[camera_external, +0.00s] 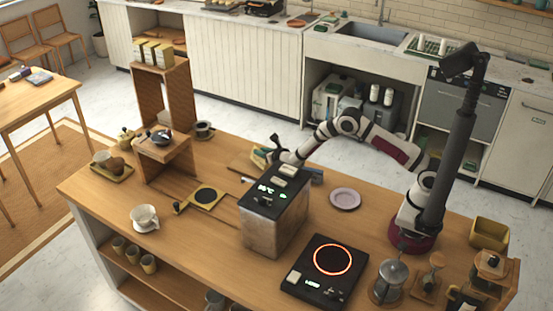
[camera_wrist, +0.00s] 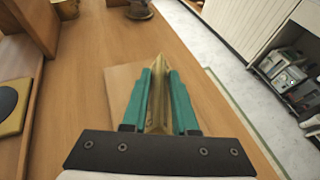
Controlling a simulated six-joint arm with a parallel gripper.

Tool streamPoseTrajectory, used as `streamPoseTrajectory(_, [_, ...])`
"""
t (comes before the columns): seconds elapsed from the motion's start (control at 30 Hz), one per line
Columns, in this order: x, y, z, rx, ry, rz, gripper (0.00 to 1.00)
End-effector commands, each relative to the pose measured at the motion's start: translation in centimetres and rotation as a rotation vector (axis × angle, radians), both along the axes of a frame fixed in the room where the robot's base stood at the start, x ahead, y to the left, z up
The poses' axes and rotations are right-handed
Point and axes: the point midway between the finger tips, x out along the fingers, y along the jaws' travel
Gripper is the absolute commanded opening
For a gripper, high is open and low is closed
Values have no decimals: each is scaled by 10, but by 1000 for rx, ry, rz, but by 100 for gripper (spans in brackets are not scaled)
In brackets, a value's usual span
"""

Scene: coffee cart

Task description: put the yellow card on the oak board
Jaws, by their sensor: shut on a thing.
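The yellow card (camera_wrist: 157,92) stands edge-on between the teal fingers of my gripper (camera_wrist: 160,72) in the wrist view; the gripper is shut on it. The oak board (camera_wrist: 119,78) lies flat on the wooden counter below and partly left of the fingers. In the external view my gripper (camera_external: 262,155) is low over the counter, behind the black-topped machine, and the board (camera_external: 239,163) shows just left of it. The fingers hide part of the board. I cannot tell whether the card touches the board.
The black-topped machine (camera_external: 275,215) stands in front of my gripper. A wooden shelf (camera_external: 149,100) and a dark cup (camera_external: 203,130) are to the left. A pink plate (camera_external: 345,199) lies right of the machine. The counter's back edge is close to the gripper.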

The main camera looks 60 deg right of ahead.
Motion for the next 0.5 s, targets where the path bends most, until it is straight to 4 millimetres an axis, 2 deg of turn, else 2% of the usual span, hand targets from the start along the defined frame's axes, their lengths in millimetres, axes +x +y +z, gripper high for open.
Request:
streamPoseTrajectory(0.13, [0,0,-26,-1,3,0,0])
streamPoseTrajectory(0.4, [0,0,-27,0,1,0,0])
streamPoseTrajectory(0.43, [0,0,-27,-1,0,0,32])
streamPoseTrajectory(0.5, [0,0,-27,-1,0,0,45])
